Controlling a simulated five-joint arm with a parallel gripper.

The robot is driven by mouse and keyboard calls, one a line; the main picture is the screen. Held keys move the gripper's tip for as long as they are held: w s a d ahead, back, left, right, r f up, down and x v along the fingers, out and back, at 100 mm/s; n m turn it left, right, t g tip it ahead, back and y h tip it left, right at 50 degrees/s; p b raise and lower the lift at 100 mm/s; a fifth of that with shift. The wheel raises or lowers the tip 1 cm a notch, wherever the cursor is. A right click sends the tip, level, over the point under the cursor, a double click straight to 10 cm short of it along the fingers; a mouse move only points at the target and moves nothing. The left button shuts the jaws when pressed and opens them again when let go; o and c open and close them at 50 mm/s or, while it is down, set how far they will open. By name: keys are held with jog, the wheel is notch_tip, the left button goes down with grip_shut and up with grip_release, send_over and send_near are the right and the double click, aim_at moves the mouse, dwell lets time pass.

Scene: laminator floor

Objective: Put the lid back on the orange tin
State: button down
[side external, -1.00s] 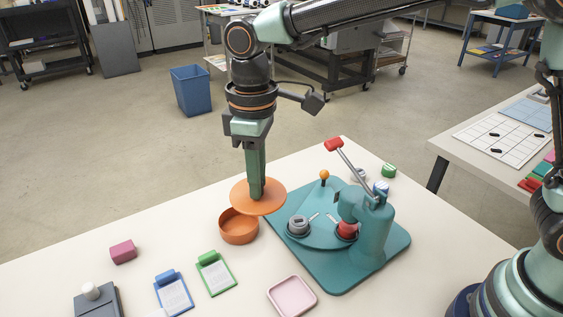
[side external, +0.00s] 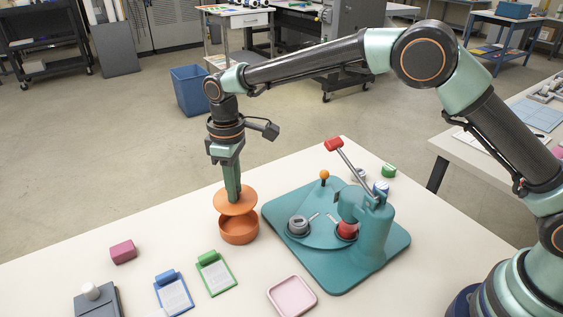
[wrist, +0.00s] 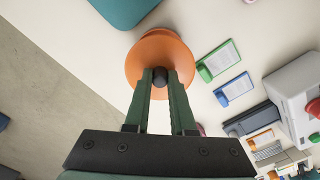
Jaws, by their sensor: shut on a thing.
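The orange tin (side external: 239,232) stands open on the white table, left of the teal press. My gripper (side external: 234,197) points down and is shut on the orange lid (side external: 226,206). The lid is held roughly level above the tin, apart from it, with a gap showing at the front. In the side view the lid sits slightly left of the tin's centre. In the wrist view the fingers (wrist: 160,78) pinch a dark knob (wrist: 160,77) in the middle of the lid (wrist: 140,70). The lid hides most of the tin there.
A teal press (side external: 375,238) with a red-handled lever stands right of the tin.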

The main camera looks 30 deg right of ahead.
jog(key=shift+f, duration=2.85)
jog(key=shift+f, duration=0.15)
jog(key=shift+c, duration=1)
grip_release()
jog(key=shift+r, duration=3.55)
